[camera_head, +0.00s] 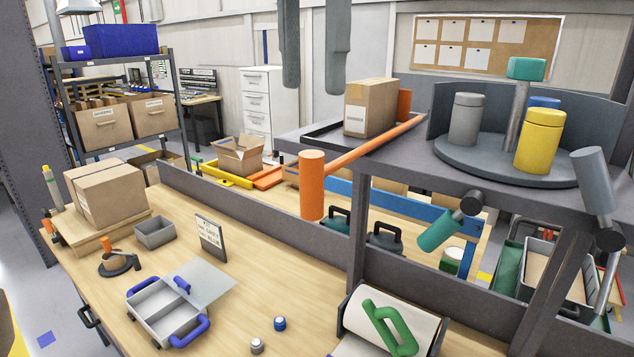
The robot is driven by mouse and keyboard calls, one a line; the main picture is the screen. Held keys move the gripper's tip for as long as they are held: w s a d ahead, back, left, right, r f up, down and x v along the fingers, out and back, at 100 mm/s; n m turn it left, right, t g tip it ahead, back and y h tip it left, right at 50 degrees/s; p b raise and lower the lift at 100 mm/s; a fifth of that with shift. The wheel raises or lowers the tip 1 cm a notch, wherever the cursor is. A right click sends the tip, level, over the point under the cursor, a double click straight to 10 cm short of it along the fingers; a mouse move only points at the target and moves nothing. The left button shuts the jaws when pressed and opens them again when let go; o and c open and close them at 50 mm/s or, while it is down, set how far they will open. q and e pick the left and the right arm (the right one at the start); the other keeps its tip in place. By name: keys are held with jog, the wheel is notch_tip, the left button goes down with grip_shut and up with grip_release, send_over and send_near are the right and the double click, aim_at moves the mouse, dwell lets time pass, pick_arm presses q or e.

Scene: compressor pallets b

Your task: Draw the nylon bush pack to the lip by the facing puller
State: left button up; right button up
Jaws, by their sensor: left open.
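The nylon bush pack appears to be the brown cardboard box (366,110) with a white label, upright on the raised grey shelf. The orange facing puller (312,185) has a thick handle hanging out in front of the shelf's lip (300,146). Its long bar runs back along the right of the box to an upright orange plate behind the box's right side. Whether the plate touches the box is hidden. My left gripper (314,86) hangs from the top edge, its two dark fingers apart and empty, left of the box and above the puller handle. My right gripper is not in view.
Right of the bar, a round grey turntable (505,168) holds grey, yellow and blue canisters and a teal-topped post. Below, the wooden bench (240,270) carries a grey caddy (165,312), a box, a sign and a paper roll. Tool handles hang from the shelf's front right.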

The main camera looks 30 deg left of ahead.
aim_at(312, 194)
pick_arm(q)
notch_tip(312, 194, down, 14)
jog(key=shift+f, duration=0.2)
dwell(0.4)
jog(key=shift+c, duration=0.2)
grip_shut()
dwell(1.1)
